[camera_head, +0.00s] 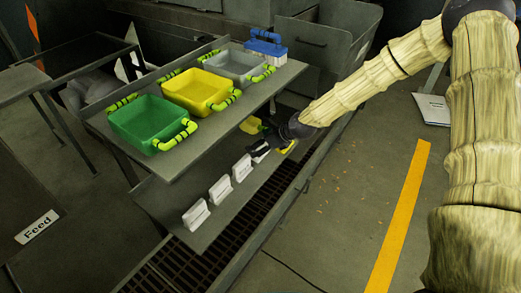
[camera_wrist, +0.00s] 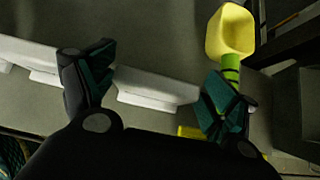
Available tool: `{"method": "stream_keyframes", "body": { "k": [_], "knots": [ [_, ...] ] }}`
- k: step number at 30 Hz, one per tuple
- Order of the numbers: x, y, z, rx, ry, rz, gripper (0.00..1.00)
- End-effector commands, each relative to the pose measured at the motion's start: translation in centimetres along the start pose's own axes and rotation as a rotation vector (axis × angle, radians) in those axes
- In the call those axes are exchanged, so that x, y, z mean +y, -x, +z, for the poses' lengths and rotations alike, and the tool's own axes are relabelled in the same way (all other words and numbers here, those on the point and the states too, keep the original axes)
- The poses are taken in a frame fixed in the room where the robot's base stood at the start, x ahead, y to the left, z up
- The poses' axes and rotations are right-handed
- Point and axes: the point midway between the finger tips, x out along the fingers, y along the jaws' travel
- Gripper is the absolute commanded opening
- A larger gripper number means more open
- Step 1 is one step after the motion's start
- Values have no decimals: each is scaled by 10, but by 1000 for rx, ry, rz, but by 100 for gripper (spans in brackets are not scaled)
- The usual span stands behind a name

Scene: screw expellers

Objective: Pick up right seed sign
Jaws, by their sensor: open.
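Several small white signs stand in a row on the lower shelf (camera_head: 170,203) in the head view. The farthest right sign (camera_head: 260,151) is partly hidden by my gripper (camera_head: 267,142). In the wrist view, my gripper (camera_wrist: 158,72) is open, with its fingers spread. A white sign (camera_wrist: 158,91) lies across the space between the fingers, seen from above. It appears not to be gripped. Another white sign (camera_wrist: 28,56) is left of the left finger. I cannot read lettering on these signs.
A yellow scoop (camera_wrist: 230,30) with a green handle (camera_wrist: 231,68) lies by the right finger. The upper shelf holds a green bin (camera_head: 148,122), a yellow bin (camera_head: 198,90), a grey bin (camera_head: 236,66) and a blue-handled item (camera_head: 264,47).

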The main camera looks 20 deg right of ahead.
Motion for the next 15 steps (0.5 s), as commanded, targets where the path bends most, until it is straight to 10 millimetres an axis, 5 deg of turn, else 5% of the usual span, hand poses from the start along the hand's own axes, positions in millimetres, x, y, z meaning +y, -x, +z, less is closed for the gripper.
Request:
{"method": "stream_keyframes", "body": {
  "k": [6,15],
  "knots": [
    [2,-27,-2,2,1,1,87],
    [2,-37,-2,1,0,1,87]
  ]
}}
